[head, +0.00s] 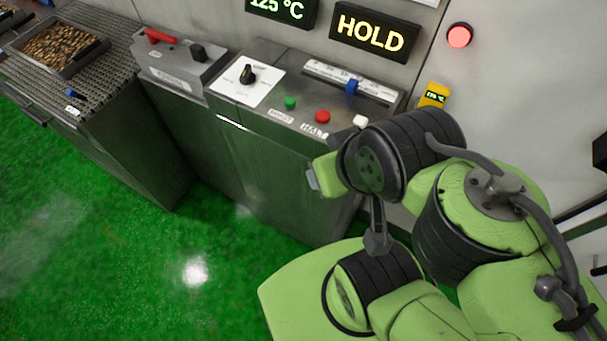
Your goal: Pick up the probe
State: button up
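A yellow device with a small lit display (434,95), which looks like the probe, is at the right end of the control counter, against the pale metal wall. Its lower part is hidden behind my arm, so I cannot tell whether it stands in a holder. My green and black arm fills the lower right and is folded in front of the counter. I see no gripper fingers, and nothing held shows.
The metal counter (255,160) carries a black knob (247,74), green (290,103) and red (322,117) buttons and a blue-handled slider (352,87). A HOLD sign (374,32) and a red lamp (459,35) are above. The green floor (110,240) is clear at left.

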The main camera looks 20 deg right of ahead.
aim_at(436, 95)
jog(key=l+z, duration=0.15)
jog(key=z, duration=0.25)
jog(key=l+z, duration=0.15)
jog(key=z, duration=0.3)
jog(key=l+z, duration=0.2)
jog(key=z, duration=0.2)
jog(key=l+u, duration=0.15)
jog(key=u, duration=0.3)
jog(key=l+u, duration=0.1)
jog(key=u, duration=0.4)
jog(key=l+u, duration=0.15)
jog(key=u, duration=0.3)
jog(key=l+u, duration=0.15)
jog(key=u, duration=0.35)
jog(key=l+u, duration=0.1)
jog(key=u, duration=0.35)
jog(key=k+l+u, duration=0.1)
jog(key=u, duration=0.35)
jog(key=k+u, duration=0.1)
jog(key=u, duration=0.4)
